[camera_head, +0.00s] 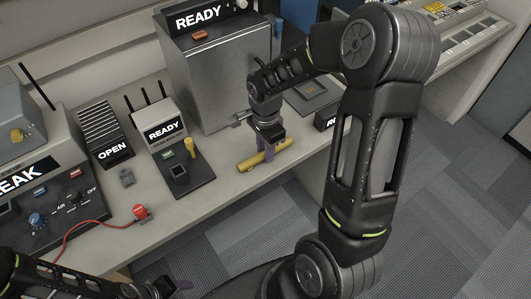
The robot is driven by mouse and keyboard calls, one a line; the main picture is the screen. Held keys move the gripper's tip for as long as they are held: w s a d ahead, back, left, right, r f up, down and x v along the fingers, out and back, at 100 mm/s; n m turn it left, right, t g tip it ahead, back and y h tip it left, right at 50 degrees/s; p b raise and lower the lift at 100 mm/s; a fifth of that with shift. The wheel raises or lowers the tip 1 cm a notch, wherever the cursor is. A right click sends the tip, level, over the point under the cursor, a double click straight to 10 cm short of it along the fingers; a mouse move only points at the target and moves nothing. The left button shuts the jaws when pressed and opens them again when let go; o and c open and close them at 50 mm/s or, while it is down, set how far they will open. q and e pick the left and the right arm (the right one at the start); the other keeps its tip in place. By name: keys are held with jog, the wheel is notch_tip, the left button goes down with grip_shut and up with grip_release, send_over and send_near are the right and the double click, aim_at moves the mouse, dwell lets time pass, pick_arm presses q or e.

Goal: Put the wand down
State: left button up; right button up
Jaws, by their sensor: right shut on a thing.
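The wand (283,149) is a yellow bar lying roughly level near the front edge of the desk, right of the centre of the head view.
The desk (225,170) has bare surface around the wand. Behind stands a grey metal box (220,85) with a READY sign. To the left are a smaller READY unit (157,122), a dark pad with a yellow knob (189,145), and a red plug (140,211) on a cable.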

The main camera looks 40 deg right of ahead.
grip_shut()
notch_tip(320, 180, up, 10)
jog(key=shift+b, duration=0.45)
dwell(0.7)
